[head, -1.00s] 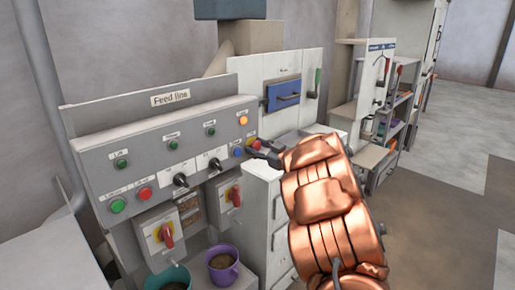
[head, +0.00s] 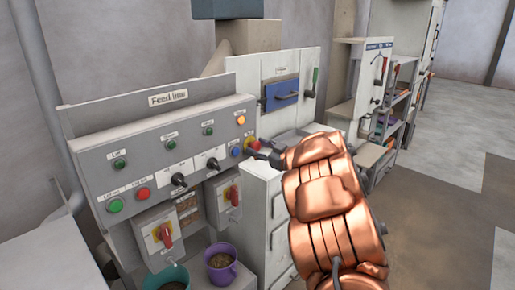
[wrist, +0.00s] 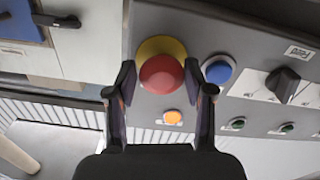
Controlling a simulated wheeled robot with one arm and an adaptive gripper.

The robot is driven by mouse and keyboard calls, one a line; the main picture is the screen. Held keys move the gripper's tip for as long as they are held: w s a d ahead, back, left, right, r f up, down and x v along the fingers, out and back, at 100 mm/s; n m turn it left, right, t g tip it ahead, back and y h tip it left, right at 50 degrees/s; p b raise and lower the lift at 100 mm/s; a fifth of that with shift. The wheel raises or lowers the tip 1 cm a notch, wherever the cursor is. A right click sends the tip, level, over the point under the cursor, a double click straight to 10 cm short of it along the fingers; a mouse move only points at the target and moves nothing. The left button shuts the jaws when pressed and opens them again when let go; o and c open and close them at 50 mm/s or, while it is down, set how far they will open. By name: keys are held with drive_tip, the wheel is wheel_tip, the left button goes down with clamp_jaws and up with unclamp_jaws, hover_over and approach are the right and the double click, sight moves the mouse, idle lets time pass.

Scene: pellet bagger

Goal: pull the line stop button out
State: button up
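The line stop button is a red mushroom head on a yellow round base at the right end of the grey feed line panel. In the wrist view the red head (wrist: 162,75) shows between my two fingers, with the yellow base (wrist: 160,46) behind it. My gripper (wrist: 160,78) is open, one finger on each side of the head, with a narrow gap showing at each side. I cannot tell how deep the fingertips reach. In the head view my gripper (head: 262,152) is at the button (head: 249,142), which it partly hides.
A blue button (wrist: 218,70) sits close beside one finger, and an orange lamp (wrist: 172,117) is near too. Black selector knobs (head: 213,163) are further left on the panel. Red-yellow switches, a purple bucket (head: 221,266) and a teal bucket are below. A white cabinet (head: 262,205) stands under my gripper.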

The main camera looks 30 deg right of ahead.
drive_tip(key=shift+o, duration=1.3)
drive_tip(key=shift+a, duration=0.1)
drive_tip(key=v, duration=1.1)
drive_tip(key=shift+s, duration=0.4)
